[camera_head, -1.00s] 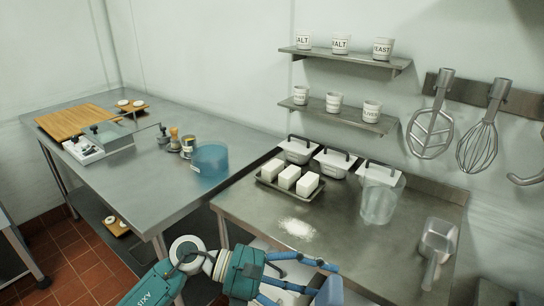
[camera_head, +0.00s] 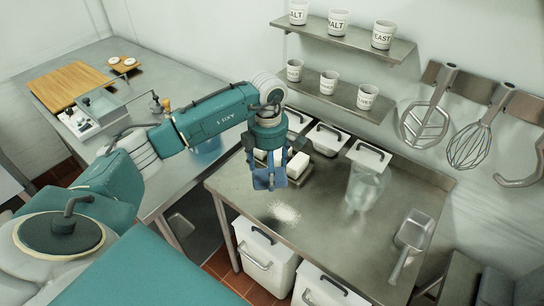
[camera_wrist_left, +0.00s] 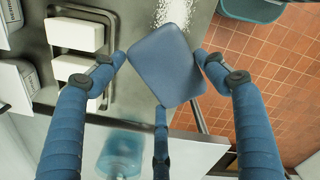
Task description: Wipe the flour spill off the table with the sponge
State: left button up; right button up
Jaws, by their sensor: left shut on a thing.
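The flour spill (camera_head: 284,213) is a white patch on the steel table (camera_head: 325,235), near its front left part. In the left wrist view the flour (camera_wrist_left: 176,11) shows at the top, just beyond the sponge. My left gripper (camera_head: 268,172) is shut on the blue sponge (camera_head: 264,181) and holds it above the table, up and left of the flour in the head view. In the left wrist view the sponge (camera_wrist_left: 166,64) sits tilted between the blue fingers. My right gripper is not in view.
A tray with white blocks (camera_head: 298,165) lies behind my gripper, partly hidden. Lidded white bins (camera_head: 328,138) line the wall. The table's middle is clear.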

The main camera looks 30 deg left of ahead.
pick_arm(q)
jog(key=shift+a, duration=0.15)
jog(key=shift+f, duration=0.15)
notch_tip(320, 180, down, 4)
jog(key=shift+r+b, duration=0.15)
jog(key=shift+b, duration=1.1)
jog(key=shift+f, duration=0.35)
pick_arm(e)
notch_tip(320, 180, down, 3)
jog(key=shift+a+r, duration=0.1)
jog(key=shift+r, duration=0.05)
